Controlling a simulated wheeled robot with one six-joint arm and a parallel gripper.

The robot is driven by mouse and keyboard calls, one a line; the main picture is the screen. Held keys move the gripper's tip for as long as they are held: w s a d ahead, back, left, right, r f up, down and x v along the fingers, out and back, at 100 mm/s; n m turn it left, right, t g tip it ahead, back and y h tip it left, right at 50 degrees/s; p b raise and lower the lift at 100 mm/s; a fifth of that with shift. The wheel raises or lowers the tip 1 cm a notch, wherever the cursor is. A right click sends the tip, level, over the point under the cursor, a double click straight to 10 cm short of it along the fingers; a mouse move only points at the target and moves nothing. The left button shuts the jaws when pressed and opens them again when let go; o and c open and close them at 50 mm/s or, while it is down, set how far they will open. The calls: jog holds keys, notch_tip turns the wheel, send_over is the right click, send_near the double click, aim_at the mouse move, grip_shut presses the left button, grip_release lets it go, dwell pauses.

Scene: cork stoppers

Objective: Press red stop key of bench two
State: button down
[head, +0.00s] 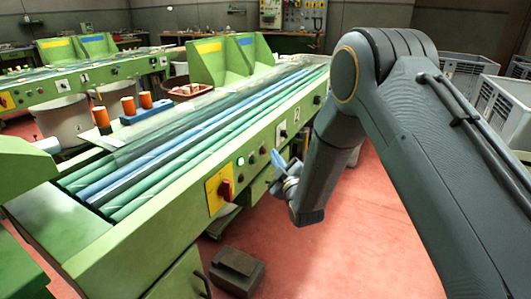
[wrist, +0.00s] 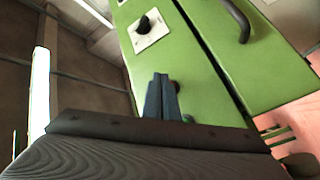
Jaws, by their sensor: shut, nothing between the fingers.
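The near green bench (head: 150,240) carries a row of controls on its front. My gripper (head: 277,160) is just in front of this panel, right of the buttons, fingers together and empty. In the wrist view my gripper (wrist: 162,78) points at the green panel. A dark reddish round key (wrist: 176,87) shows right beside the fingertips, partly hidden by them. I cannot tell whether they touch.
A black knob on a white plate (wrist: 149,27) sits farther along the panel. Blue and green strips lie on the bench top with orange cylinders (head: 102,117) at its left. A dark box (head: 236,270) lies on the red floor. Grey crates (head: 502,108) stand at right.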

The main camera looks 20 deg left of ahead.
jog(key=shift+a, duration=0.15)
jog(key=shift+a, duration=0.3)
jog(key=shift+a, duration=0.4)
dwell(0.7)
dwell(0.4)
jog(key=shift+d, duration=0.85)
jog(key=shift+d, duration=0.1)
jog(key=shift+s+d+p, duration=0.15)
jog(key=shift+d+p, duration=0.1)
jog(key=shift+d, duration=0.95)
jog(key=shift+s+d+p, duration=0.1)
jog(key=shift+d+p, duration=0.15)
jog(key=shift+d, duration=0.95)
